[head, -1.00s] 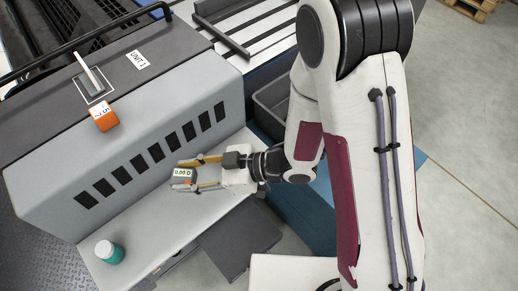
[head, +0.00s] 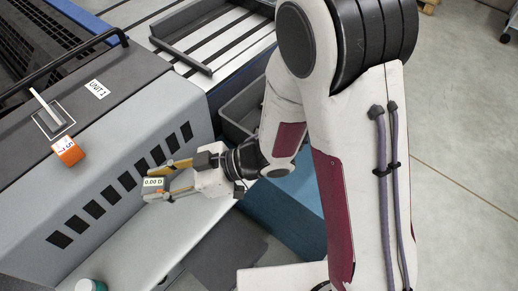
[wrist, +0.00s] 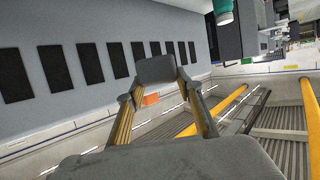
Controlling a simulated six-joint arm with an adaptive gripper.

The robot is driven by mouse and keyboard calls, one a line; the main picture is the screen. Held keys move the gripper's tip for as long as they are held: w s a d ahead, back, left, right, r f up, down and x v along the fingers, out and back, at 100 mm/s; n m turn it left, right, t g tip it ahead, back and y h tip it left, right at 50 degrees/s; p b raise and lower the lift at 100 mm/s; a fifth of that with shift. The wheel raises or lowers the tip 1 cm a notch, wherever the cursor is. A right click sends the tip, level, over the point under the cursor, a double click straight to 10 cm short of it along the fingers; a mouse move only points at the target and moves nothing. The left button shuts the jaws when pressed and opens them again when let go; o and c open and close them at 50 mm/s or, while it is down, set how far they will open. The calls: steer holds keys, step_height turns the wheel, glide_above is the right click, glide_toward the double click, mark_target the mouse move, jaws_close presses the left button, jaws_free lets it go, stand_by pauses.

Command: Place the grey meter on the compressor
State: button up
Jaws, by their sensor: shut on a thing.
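The grey meter (head: 153,184) has a lit display reading 0.00 D. My gripper (head: 162,178) is shut on it, with one yellow-sided finger on either side. It is held in front of the slotted grey side of the machine marked UNIT 1, and it seems to be above the pale ledge. In the wrist view, a dark grey block that looks like the meter (wrist: 157,69) sits between the fingertips of my gripper (wrist: 162,88). I cannot tell which thing in view is the compressor.
The machine's slotted side (head: 160,135) rises behind the ledge (head: 125,245). An orange block (head: 68,151) with digits sits on its top near a lever (head: 47,106). A teal-topped bottle (head: 90,286) stands at the lower left. A grey bin (head: 235,128) lies beyond my wrist.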

steer(key=w+d+m+t+h, duration=0.1)
steer(key=w+d+m+t, duration=0.4)
steer(key=w+d, duration=1.6)
steer(key=w+d+m+t+h, duration=0.1)
steer(key=d+m+t+h, duration=0.3)
steer(key=d, duration=2.8)
step_height(320, 180, down, 23)
steer(key=shift+t+y, duration=0.3)
steer(key=shift+y, duration=0.1)
steer(key=shift+a, duration=0.1)
steer(key=shift+f, duration=2.8)
steer(key=shift+f, duration=0.1)
steer(key=shift+f, duration=2)
